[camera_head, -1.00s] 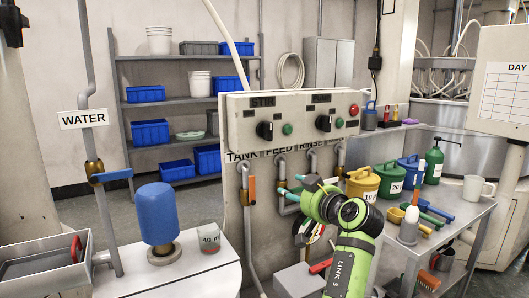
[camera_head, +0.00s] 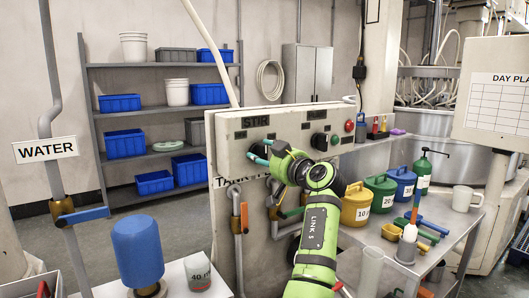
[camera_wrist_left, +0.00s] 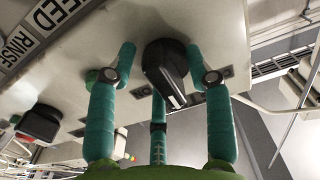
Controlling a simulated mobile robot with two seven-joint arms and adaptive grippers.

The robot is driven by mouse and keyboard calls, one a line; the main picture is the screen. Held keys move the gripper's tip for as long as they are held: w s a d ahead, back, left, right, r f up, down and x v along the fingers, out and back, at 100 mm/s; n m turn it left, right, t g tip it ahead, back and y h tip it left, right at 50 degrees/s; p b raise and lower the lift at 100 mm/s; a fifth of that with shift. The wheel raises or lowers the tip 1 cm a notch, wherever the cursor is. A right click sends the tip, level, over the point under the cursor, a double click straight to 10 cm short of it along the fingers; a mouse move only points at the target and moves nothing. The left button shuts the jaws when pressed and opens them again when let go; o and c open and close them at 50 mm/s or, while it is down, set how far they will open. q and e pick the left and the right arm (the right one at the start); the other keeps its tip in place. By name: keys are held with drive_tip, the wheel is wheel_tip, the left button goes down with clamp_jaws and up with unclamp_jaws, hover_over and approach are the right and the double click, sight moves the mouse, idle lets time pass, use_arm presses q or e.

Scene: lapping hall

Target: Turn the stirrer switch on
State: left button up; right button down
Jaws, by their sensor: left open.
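The stirrer switch is a black rotary knob under the STIR label (camera_head: 255,122) on the pale control panel (camera_head: 228,130). In the head view my left gripper (camera_head: 258,152) is in front of it and hides most of it. My right gripper is not in view.
A second black knob (camera_head: 318,141), a green lamp (camera_head: 335,140) and a red button (camera_head: 349,126) are further right on the panel. Pipes with an orange-handled valve (camera_head: 244,216) run below it.

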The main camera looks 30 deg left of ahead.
use_arm(q)
clamp_jaws()
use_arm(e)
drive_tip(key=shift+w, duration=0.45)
use_arm(q)
drive_tip(key=shift+m, duration=0.4)
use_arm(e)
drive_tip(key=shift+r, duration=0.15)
use_arm(q)
drive_tip(key=m+p, duration=0.2)
drive_tip(key=m, duration=0.2)
drive_tip(key=m+p, duration=0.2)
drive_tip(key=m, duration=0.3)
drive_tip(key=shift+s+a+p, duration=0.1)
drive_tip(key=shift+s+p, duration=0.05)
drive_tip(key=shift+p, duration=0.25)
drive_tip(key=shift+f+m+p, duration=0.1)
drive_tip(key=shift+m+p, duration=0.4)
drive_tip(key=shift+m, duration=0.5)
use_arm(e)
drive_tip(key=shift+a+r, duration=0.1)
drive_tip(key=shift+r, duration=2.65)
use_arm(q)
drive_tip(key=shift+m, duration=0.3)
